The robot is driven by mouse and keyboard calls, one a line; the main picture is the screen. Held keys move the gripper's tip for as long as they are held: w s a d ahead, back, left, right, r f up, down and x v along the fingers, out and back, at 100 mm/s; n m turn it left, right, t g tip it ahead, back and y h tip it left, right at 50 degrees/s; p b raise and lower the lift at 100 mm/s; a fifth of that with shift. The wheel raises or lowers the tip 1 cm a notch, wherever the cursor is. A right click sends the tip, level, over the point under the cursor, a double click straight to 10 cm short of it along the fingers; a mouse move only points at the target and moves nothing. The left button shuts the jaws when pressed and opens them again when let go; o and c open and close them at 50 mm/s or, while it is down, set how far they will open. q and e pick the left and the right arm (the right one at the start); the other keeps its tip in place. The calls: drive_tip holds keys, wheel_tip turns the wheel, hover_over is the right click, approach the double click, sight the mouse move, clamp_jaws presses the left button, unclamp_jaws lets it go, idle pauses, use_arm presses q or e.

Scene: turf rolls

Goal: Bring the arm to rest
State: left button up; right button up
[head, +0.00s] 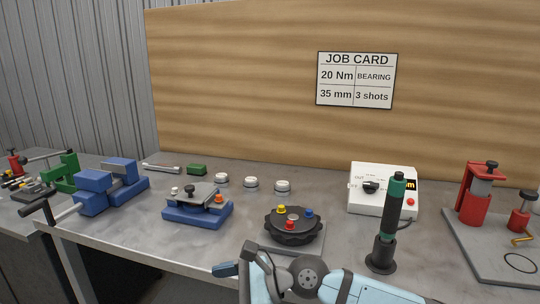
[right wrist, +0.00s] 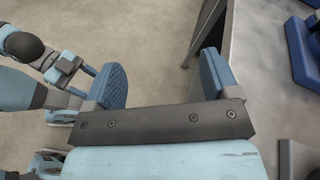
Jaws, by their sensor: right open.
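My right arm (head: 360,288) comes in from the bottom right of the head view, light blue with a dark round joint. Its gripper (head: 235,267) is low at the front edge of the bench, with one blue finger showing. In the right wrist view the two blue fingers of this gripper (right wrist: 163,80) stand wide apart with nothing between them. They are over the floor beside the bench edge. Light blue links of mine show at the left of that view. I cannot make out my left gripper in either view.
On the grey bench (head: 130,237) are a black round fixture (head: 293,237) with coloured knobs, a green-and-black driver (head: 394,210) in its stand, a white control box (head: 367,199), a blue fixture (head: 197,214), a blue vise (head: 92,204) and a red press (head: 474,200). Bare floor (right wrist: 150,35) lies beside the bench.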

drive_tip(key=s+d+f+n+t+h, duration=0.4)
drive_tip(key=d+f+n+t, duration=0.5)
drive_tip(key=n, duration=0.4)
drive_tip(key=s+d+f+n+t+h, duration=0.4)
drive_tip(key=d+f+n+t, duration=0.3)
drive_tip(key=d+n, duration=0.4)
drive_tip(key=s+d+f+m+g+h, duration=0.3)
drive_tip(key=s+d+f+m+g, duration=0.3)
drive_tip(key=s+f, duration=0.45)
use_arm(q)
wheel_tip(320, 180, up, 17)
drive_tip(key=s+a+p, duration=0.1)
drive_tip(key=a+p, duration=0.1)
drive_tip(key=p, duration=2.1)
drive_tip(key=shift+p, duration=0.3)
use_arm(e)
wheel_tip(320, 180, up, 17)
drive_tip(key=d+m+t, duration=0.1)
drive_tip(key=d, duration=0.1)
drive_tip(key=shift+s+d+h, duration=0.25)
drive_tip(key=shift+s+h, duration=0.15)
use_arm(q)
drive_tip(key=shift+s+f, duration=0.1)
use_arm(e)
drive_tip(key=shift+r, duration=0.1)
